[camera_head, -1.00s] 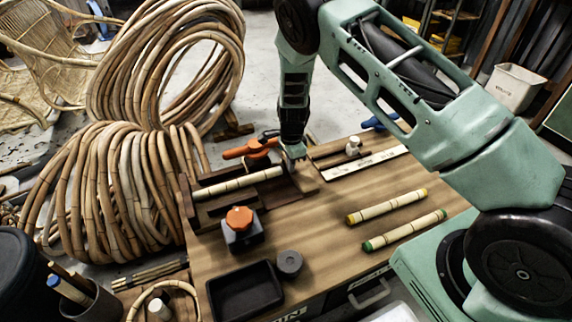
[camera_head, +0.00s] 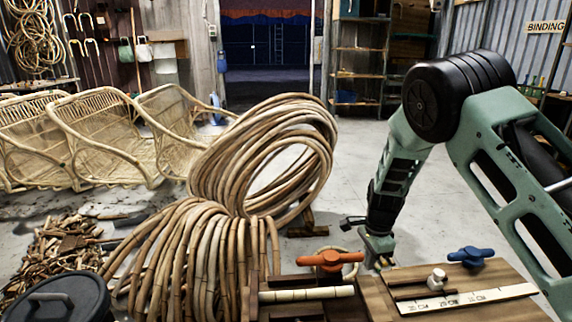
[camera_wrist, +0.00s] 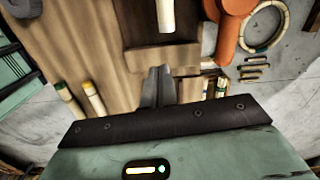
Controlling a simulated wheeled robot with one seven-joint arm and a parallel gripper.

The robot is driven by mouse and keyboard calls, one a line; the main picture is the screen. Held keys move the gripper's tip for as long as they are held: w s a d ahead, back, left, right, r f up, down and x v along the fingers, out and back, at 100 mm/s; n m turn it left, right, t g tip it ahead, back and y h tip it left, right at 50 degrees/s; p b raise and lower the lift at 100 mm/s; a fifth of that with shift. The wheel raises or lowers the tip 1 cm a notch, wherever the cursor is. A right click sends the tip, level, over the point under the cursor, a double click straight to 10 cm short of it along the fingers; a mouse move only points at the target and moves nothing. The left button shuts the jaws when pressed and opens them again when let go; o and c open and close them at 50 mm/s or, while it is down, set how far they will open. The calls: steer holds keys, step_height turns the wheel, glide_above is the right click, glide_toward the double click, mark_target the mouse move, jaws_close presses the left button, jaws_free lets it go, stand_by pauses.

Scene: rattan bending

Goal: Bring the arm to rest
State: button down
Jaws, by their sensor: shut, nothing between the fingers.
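My arm is green and black and reaches down from the right in the head view. My gripper (camera_head: 378,264) hangs just right of the orange-handled clamp (camera_head: 330,260), near the far edge of the workbench. In the wrist view my gripper (camera_wrist: 158,74) has its two fingers together with nothing between them. They point at the wooden jig block (camera_wrist: 160,57) on the bench; I cannot tell whether they touch it. A pale rattan piece (camera_head: 306,294) lies in the jig left of the gripper and also shows in the wrist view (camera_wrist: 166,14).
A blue-handled clamp (camera_head: 470,256) and a white ruler strip (camera_head: 470,299) are right of the gripper. Yellow-tipped (camera_wrist: 94,98) and green-tipped (camera_wrist: 68,97) rattan sticks lie on the bench. Large rattan coils (camera_head: 265,160) stand left. Open floor (camera_head: 360,150) lies beyond.

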steer(key=s+a+r+n+y, duration=0.2)
steer(key=s+a+r+n, duration=1.1)
steer(key=s+r, duration=0.35)
steer(key=s+a+r+n+h, duration=0.1)
steer(key=s+r+n, duration=0.1)
steer(key=s+n, duration=0.5)
steer(key=s+r+n+h, duration=0.1)
steer(key=s+r+n, duration=0.25)
steer(key=s, duration=0.75)
step_height(320, 180, up, 22)
steer(key=p, duration=2.3)
steer(key=shift+s+d+n, duration=0.25)
steer(key=shift+n, duration=0.2)
